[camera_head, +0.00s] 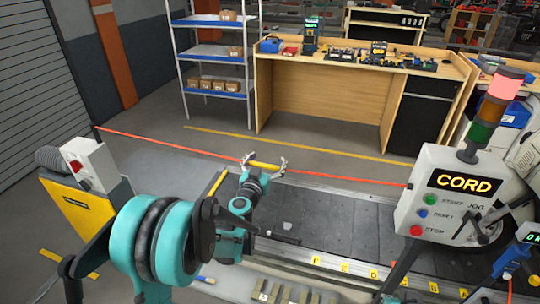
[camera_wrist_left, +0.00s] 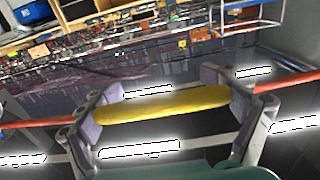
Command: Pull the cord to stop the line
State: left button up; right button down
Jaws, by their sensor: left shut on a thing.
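A red cord (camera_head: 340,178) runs across the line from a post at the left to a white control box (camera_head: 436,200) at the right. A yellow grip (camera_head: 264,166) sits on the cord. My left gripper (camera_head: 263,162) is shut on this yellow grip, with a finger near each end. In the left wrist view the yellow grip (camera_wrist_left: 162,103) lies between the fingers, with red cord on both sides. The box display reads CORD, and the red top of its lamp tower (camera_head: 505,86) is lit.
The dark slat conveyor (camera_head: 330,220) lies below the cord. A yellow and white machine (camera_head: 85,205) stands at the left. A wooden workbench (camera_head: 325,95) and a blue shelf rack (camera_head: 215,55) stand behind, with open floor before them.

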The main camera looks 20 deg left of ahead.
pick_arm(q)
jog(key=shift+s, duration=0.5)
jog(key=o, duration=1.4)
jog(key=s, duration=1.2)
jog(key=shift+a, duration=0.25)
